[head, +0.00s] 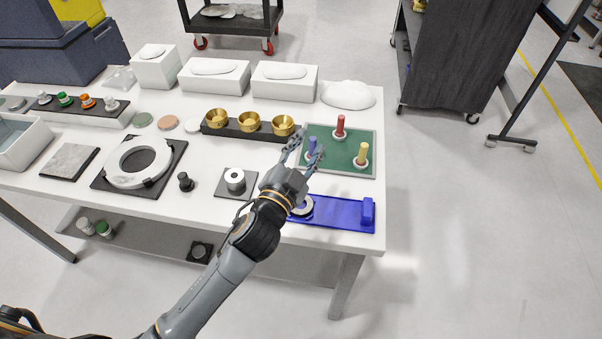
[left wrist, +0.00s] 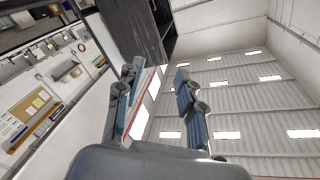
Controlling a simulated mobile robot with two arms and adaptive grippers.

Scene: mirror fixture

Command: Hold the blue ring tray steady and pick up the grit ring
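The blue ring tray (head: 345,213) lies at the front right of the white table, with a raised blue block at its right end. A dark and pale ring (head: 303,207), which may be the grit ring, sits at the tray's left end, partly hidden by my left gripper. My left gripper (head: 304,146) is open, its fingers spread over the left part of the green peg board, beyond the tray. Both fingers also show apart and empty in the left wrist view (left wrist: 155,80). My right gripper is not in view.
Brass cups (head: 250,122) stand on a black strip behind my gripper. Floor right of the table is clear.

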